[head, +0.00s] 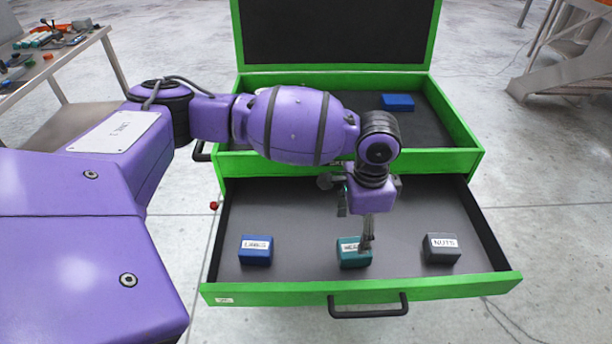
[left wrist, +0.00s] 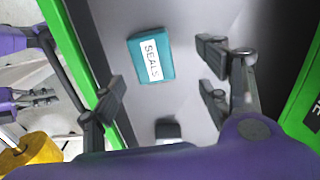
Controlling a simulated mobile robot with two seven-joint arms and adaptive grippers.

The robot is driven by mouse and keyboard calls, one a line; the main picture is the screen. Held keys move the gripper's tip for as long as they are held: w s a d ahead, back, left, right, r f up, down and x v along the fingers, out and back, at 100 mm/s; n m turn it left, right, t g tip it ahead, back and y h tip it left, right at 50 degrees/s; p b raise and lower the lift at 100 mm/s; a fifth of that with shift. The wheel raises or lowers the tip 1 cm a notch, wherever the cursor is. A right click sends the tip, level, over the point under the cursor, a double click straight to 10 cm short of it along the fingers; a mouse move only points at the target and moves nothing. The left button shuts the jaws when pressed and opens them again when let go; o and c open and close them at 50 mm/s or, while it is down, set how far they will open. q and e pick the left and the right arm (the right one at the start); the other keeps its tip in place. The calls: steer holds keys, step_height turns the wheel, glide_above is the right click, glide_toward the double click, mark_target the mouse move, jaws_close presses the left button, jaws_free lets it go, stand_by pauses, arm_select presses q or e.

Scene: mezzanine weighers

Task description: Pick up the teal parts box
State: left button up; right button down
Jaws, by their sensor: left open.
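The teal parts box (head: 350,260) sits in the front middle of the open drawer, its label partly hidden behind my gripper in the head view. In the left wrist view the teal box (left wrist: 163,66) shows whole, labelled SEALS. My left gripper (head: 366,243) points down over the drawer by the teal box. In the left wrist view the left gripper (left wrist: 162,88) is open, its fingers apart and nothing between them; the box lies beyond the fingertips. A grey and purple part at the left edge there looks like my right gripper (left wrist: 38,97); its finger state is unclear.
The blue LINKS box (head: 256,252) stands left of the teal box, the dark NUTS box (head: 441,250) right of it. The green drawer (head: 270,294) has raised walls and a black handle (head: 368,310). Another blue box (head: 398,102) lies in the green cabinet's upper compartment.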

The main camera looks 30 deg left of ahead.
mark_target(355, 247)
arm_select(q)
steer(key=shift+s+d+f, duration=0.1)
steer(key=shift+s+f, duration=0.25)
steer(key=shift+f, duration=0.3)
steer(key=shift+s+f, duration=0.3)
steer(key=shift+f, duration=0.3)
step_height(355, 247, down, 5)
steer(key=shift+w+d+r, duration=0.1)
steer(key=shift+d, duration=0.05)
arm_select(e)
steer(key=shift+s+d+f, duration=0.1)
steer(key=shift+s+f, duration=0.05)
steer(key=shift+s, duration=0.3)
steer(key=shift+s+d+f, duration=0.1)
steer(key=shift+s+f, duration=0.05)
steer(key=shift+s, duration=0.3)
arm_select(q)
steer(key=shift+c, duration=0.4)
steer(key=shift+w+r, duration=0.1)
steer(key=shift+r, duration=0.05)
steer(key=c, duration=1.2)
steer(key=shift+c, duration=0.4)
arm_select(e)
steer(key=shift+s, duration=0.1)
arm_select(q)
steer(key=shift+r, duration=0.1)
